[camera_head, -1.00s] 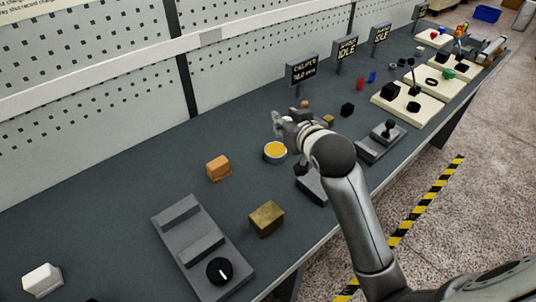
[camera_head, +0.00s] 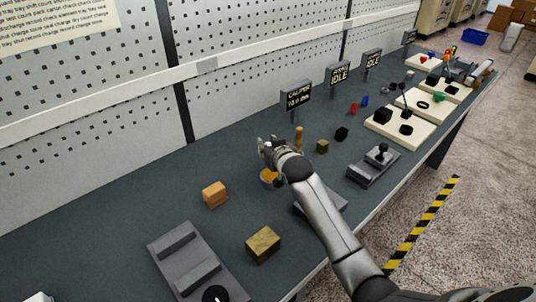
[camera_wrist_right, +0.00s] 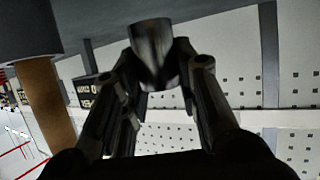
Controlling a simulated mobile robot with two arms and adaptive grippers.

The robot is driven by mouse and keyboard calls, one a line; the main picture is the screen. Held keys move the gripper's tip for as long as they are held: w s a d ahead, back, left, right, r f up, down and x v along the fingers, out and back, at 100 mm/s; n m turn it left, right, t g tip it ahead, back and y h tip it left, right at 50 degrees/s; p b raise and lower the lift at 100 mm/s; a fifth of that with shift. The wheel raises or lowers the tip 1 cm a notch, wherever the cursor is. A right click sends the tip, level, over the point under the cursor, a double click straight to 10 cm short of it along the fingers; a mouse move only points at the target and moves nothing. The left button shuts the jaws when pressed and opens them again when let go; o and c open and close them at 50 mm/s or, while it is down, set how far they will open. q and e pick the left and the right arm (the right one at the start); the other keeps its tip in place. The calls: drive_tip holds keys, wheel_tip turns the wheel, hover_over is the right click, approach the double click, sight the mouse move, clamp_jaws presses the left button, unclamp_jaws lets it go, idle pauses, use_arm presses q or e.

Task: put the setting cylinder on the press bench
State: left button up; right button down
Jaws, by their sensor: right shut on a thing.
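My right gripper (camera_head: 268,152) is over the bench, just above and behind a round piece with a yellow top (camera_head: 267,176) and partly covers it. In the right wrist view the fingers (camera_wrist_right: 155,78) close on a dark grey metal piece with a rounded, cylinder-like side (camera_wrist_right: 152,48). This looks like the setting cylinder; in the head view it is small and hard to make out. The long dark bench (camera_head: 120,225) runs along the wall; which part is the press bench I cannot tell. My left gripper is not in view.
An orange block (camera_head: 215,194), a brass-coloured block (camera_head: 263,245) and a grey fixture (camera_head: 188,262) stand nearer on the bench. Pale plates (camera_head: 400,128) with black parts lie farther right.

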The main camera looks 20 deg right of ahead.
drive_tip(key=shift+w+f, duration=0.3)
drive_tip(key=shift+f, duration=0.05)
drive_tip(key=shift+w+f+p, duration=0.1)
drive_tip(key=shift+f+p, duration=0.25)
drive_tip(key=shift+f, duration=1.2)
drive_tip(key=shift+f, duration=0.1)
drive_tip(key=c, duration=1.1)
unclamp_jaws()
drive_tip(key=shift+f, duration=0.1)
